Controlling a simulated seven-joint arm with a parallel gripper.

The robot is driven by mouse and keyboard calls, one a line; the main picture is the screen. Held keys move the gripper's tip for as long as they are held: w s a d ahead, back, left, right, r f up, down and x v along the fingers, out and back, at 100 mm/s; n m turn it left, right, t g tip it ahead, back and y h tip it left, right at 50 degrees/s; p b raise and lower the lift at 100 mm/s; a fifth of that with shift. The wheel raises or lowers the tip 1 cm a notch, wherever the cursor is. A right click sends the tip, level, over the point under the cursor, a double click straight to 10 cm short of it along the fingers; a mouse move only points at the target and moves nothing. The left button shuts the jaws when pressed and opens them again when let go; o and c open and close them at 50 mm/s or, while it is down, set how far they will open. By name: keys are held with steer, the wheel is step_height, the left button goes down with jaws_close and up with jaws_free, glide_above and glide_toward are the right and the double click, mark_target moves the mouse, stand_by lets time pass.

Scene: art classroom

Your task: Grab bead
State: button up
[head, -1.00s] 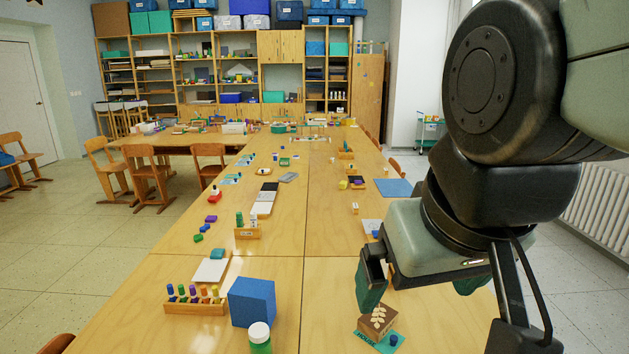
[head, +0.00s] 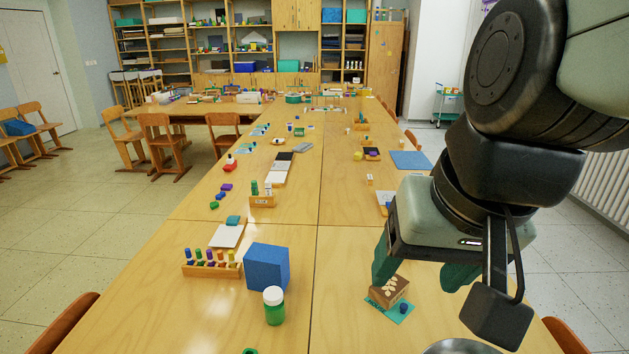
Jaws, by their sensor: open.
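A small dark blue bead-like piece (head: 403,307) sits on the right part of a teal card (head: 377,304) on the table's near right. I cannot be sure that it is the bead. A brown wooden block (head: 386,291) with a pale leaf pattern stands on the same card, left of the blue piece. My gripper (head: 418,284) hangs above and behind the card, its two green fingers spread apart with nothing seen between them. The left finger overlaps the view just above the block. I cannot tell whether they touch.
A blue cube (head: 267,267), a green jar with a white lid (head: 273,306) and a wooden rack of coloured pegs (head: 212,270) stand to the left. A round metal rim (head: 460,347) shows at the bottom edge. The table (head: 345,270) is bare between cube and card.

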steer(key=w+a+f+m+g+y, duration=0.35)
steer(key=w+a+f, duration=0.25)
steer(key=f, duration=0.3)
steer(key=w+a+f+m+g+y, duration=0.3)
steer(key=w+a+f+m+y, duration=0.25)
steer(key=f, duration=0.35)
steer(key=w+a+f+m+t+y, duration=0.1)
steer(key=f+m, duration=0.2)
steer(key=f, duration=0.4)
steer(key=w+a+f+m+t+y, duration=0.1)
steer(key=f+m+t, duration=0.1)
steer(key=f+m, duration=0.2)
steer(key=a+f+m+t+y, duration=0.1)
steer(key=f+m, duration=0.2)
steer(key=f, duration=0.6)
steer(key=shift+w+a+f, duration=0.1)
steer(key=shift+w+f, duration=0.25)
steer(key=shift+w, duration=0.05)
steer(key=shift+m+t, duration=0.3)
steer(key=shift+t, duration=0.05)
steer(key=x, duration=0.4)
steer(key=shift+a+f, duration=0.15)
steer(key=shift+a, duration=0.15)
steer(key=shift+r+x, duration=0.1)
steer(key=shift+x, duration=1.45)
steer(key=shift+r+x, duration=0.15)
steer(key=shift+x, duration=1.35)
steer(key=shift+c, duration=0.5)
steer(key=c, duration=0.9)
